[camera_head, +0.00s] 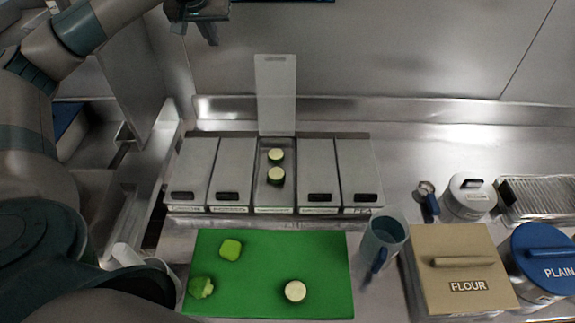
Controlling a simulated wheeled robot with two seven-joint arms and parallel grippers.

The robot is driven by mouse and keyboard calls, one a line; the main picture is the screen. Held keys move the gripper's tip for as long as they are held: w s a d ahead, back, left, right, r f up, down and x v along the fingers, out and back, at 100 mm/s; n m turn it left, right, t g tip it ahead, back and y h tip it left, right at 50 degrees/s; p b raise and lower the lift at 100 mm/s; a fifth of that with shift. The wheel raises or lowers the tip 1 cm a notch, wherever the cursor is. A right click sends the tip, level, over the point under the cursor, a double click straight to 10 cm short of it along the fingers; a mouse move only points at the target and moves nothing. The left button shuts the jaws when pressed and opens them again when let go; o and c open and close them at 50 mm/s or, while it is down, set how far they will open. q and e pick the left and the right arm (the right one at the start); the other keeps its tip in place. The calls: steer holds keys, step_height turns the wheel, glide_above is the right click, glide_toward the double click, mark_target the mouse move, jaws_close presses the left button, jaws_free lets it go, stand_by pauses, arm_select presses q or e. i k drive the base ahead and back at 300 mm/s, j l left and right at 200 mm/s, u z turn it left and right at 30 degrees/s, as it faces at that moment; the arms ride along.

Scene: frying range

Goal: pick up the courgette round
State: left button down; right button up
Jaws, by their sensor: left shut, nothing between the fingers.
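A courgette round (295,291) with a pale cut face and dark green skin lies on the green cutting board (330,250), near its front edge right of the middle. Two more rounds, a rear one (276,155) and a front one (276,175), lie in the open middle bin (274,199) of a row of steel bins. My left gripper (208,36) is shut and empty at the top of the view, well away from every round. Its fingertips show only in part. My right gripper is not in view.
Two green vegetable pieces (231,249) (201,287) lie on the board's left part. The middle bin's lid (276,95) stands upright behind it; the other bins are closed. A jug (383,240), a flour box (455,290) and a blue-lidded tub (545,250) crowd the right.

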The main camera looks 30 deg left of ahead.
mark_target(296, 292)
steer(key=k+l, duration=0.7)
steer(key=k, duration=0.2)
steer(key=k+l, duration=0.75)
steer(key=k, duration=0.1)
